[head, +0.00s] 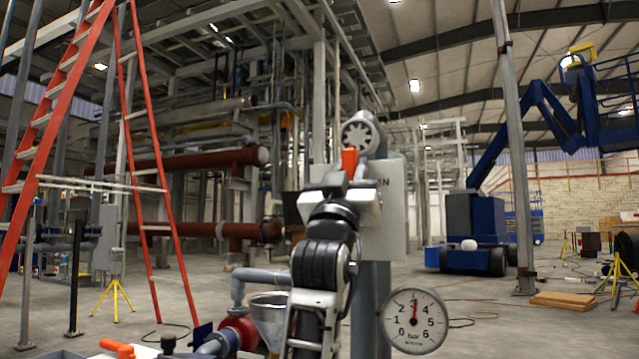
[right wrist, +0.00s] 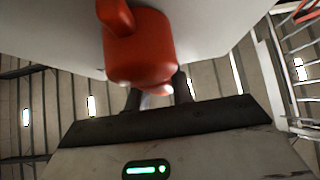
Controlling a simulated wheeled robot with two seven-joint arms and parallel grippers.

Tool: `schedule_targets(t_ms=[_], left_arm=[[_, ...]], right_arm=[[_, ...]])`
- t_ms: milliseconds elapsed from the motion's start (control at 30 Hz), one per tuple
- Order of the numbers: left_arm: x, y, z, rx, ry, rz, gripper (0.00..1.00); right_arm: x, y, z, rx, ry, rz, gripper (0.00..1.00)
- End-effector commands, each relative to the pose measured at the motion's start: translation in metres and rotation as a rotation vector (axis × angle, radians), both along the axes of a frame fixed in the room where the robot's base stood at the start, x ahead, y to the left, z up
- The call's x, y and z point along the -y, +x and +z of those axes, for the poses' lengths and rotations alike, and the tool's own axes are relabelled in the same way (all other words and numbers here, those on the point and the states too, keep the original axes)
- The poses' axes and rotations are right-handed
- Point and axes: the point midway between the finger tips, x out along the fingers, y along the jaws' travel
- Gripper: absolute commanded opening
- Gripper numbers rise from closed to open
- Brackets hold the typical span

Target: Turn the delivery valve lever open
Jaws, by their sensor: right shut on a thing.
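The orange-red lever (head: 349,160) stands upright in the head view, in front of a grey panel (head: 392,225) with partly hidden lettering ending in "EN". My right gripper (head: 345,180) is shut on this lever, with the lever's end rising above the jaws. In the right wrist view the lever (right wrist: 140,48) fills the top middle, and the gripper's dark fingers (right wrist: 158,92) reach up to its rounded end. The grip contact is mostly hidden behind the lever there. The valve body behind my wrist is hidden. My left gripper is not in view.
A round pressure gauge (head: 414,320) marked in bar sits low right of my arm. A metal funnel (head: 270,318), a red pump part (head: 240,334) and another orange handle (head: 118,348) lie low left. A red ladder (head: 150,150) stands left. Floor beyond the gauge is fairly open.

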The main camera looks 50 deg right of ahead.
Motion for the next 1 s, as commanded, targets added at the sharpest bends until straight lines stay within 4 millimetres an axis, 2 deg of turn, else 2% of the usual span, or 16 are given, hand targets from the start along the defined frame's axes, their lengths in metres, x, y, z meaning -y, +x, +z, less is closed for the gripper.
schedule_targets(t_ms=[200, 533, 567, 600, 633, 1000], left_arm=[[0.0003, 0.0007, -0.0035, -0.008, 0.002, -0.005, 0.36], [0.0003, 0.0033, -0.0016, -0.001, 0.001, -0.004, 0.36], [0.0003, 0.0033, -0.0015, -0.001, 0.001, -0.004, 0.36], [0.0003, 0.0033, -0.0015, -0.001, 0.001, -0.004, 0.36], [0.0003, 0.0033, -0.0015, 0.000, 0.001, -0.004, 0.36], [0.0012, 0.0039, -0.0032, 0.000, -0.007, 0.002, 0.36]], right_arm=[[0.0065, -0.0088, 0.0033, 0.027, 0.006, -0.014, 0.00], [0.0059, -0.0089, 0.0044, 0.032, 0.006, -0.011, 0.00], [0.0059, -0.0089, 0.0044, 0.032, 0.006, -0.011, 0.29], [0.0059, -0.0089, 0.0043, 0.031, 0.006, -0.011, 0.40], [0.0058, -0.0088, 0.0041, 0.030, 0.006, -0.011, 0.45], [0.0017, -0.0088, -0.0027, 0.025, 0.006, -0.011, 0.45]])
